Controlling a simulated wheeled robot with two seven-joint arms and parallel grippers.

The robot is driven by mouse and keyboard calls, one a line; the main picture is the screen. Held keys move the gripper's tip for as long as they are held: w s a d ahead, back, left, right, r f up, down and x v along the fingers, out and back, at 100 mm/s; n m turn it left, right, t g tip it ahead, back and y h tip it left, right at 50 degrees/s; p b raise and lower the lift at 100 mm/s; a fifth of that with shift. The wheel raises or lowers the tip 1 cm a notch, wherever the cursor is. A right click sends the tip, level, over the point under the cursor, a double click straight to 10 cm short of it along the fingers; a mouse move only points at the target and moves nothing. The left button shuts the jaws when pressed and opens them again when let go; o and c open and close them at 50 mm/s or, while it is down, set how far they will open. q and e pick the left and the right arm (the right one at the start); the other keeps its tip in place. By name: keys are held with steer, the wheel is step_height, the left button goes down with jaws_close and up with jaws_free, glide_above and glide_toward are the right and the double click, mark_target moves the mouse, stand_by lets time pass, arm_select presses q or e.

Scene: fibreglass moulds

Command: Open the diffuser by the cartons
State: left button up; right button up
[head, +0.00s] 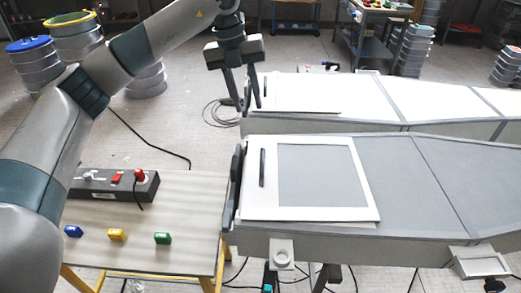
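Two long grey box-like units lie side by side. The near one carries a white-framed panel with a grey middle (347,209) and a dark bar handle (263,167). The far one carries a white panel (310,95), with a similar dark handle (265,91) at its left end. I cannot tell which of them is the diffuser, and I see no clear cartons. My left gripper (248,106) points down at the far unit's left end, just left of that handle. Its fingers are apart, with nothing seen between them. Whether it touches the unit is unclear. My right gripper is out of view.
A bench (190,226) at the left holds a dark control box (133,187) and small blue, yellow and green blocks. Stacks of round drums (40,68) stand at the back left and right. Cables lie on the floor.

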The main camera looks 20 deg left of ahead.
mark_target(262, 156)
arm_select(q)
steer(key=d+f+p, duration=0.1)
steer(key=f+p, duration=0.1)
steer(key=f, duration=0.3)
steer(key=d+f+p, duration=0.1)
steer(key=f+p, duration=0.1)
steer(key=f, duration=0.3)
steer(key=w+d+f+p, duration=0.1)
steer(key=f+p, duration=0.1)
steer(key=f, duration=0.4)
steer(key=shift+d+f, duration=0.1)
steer(key=shift+f, duration=0.45)
steer(key=shift+c, duration=0.3)
jaws_close()
